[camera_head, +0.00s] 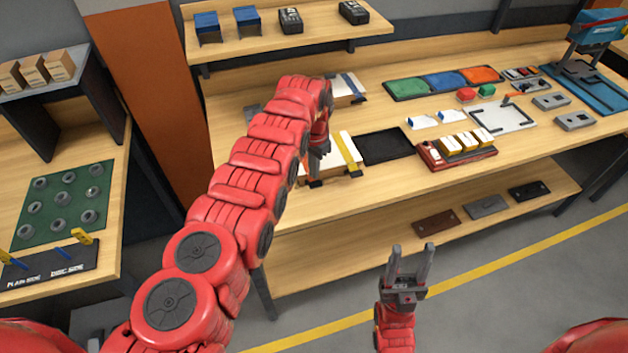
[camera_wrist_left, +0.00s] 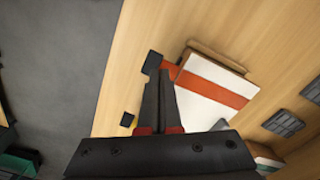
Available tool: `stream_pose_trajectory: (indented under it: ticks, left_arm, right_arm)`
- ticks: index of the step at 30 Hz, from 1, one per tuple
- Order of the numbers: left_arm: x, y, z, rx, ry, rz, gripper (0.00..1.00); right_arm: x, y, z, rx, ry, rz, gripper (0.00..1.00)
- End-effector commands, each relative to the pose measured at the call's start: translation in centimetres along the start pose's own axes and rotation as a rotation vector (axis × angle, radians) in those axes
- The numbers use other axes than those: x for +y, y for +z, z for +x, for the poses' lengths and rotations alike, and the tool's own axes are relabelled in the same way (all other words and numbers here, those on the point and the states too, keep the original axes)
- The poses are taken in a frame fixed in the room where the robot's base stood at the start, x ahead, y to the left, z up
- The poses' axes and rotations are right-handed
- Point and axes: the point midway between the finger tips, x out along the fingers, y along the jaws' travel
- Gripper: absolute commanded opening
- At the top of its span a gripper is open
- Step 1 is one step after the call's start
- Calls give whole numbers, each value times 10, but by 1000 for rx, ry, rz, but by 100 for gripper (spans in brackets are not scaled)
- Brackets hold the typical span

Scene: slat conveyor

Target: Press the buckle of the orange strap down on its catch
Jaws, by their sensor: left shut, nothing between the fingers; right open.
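The orange strap (camera_wrist_left: 215,88) lies across a white box in the left wrist view. A dark buckle piece (camera_wrist_left: 152,62) is at the strap's left end, by the table edge; I cannot tell whether it is seated on its catch. My left gripper (camera_head: 316,178) is shut and empty, fingers pointing down at the near side of the white box (camera_head: 340,143). In the left wrist view its fingertips (camera_wrist_left: 158,82) appear just beside the dark piece; contact is unclear. My arm hides the orange strap in the head view. My right gripper (camera_head: 411,255) is open and empty, in front of the bench.
A box with a blue strap (camera_head: 354,84) stands behind. A black mat (camera_head: 387,146) and a red tray (camera_head: 430,156) lie to the right. A lower shelf (camera_head: 350,248) runs below.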

Motion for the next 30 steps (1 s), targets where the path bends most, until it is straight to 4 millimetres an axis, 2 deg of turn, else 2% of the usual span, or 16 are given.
stream_pose_trajectory:
  ticks: [27, 30]
  left_arm:
    - [0, 0, 39, 0, 0, 0, 0]
    - [0, 0, 36, 0, 0, 0, 0]
  right_arm:
    - [-2, 6, -39, 0, 0, 0, 50]
    - [-2, 6, -36, 0, 0, 0, 50]
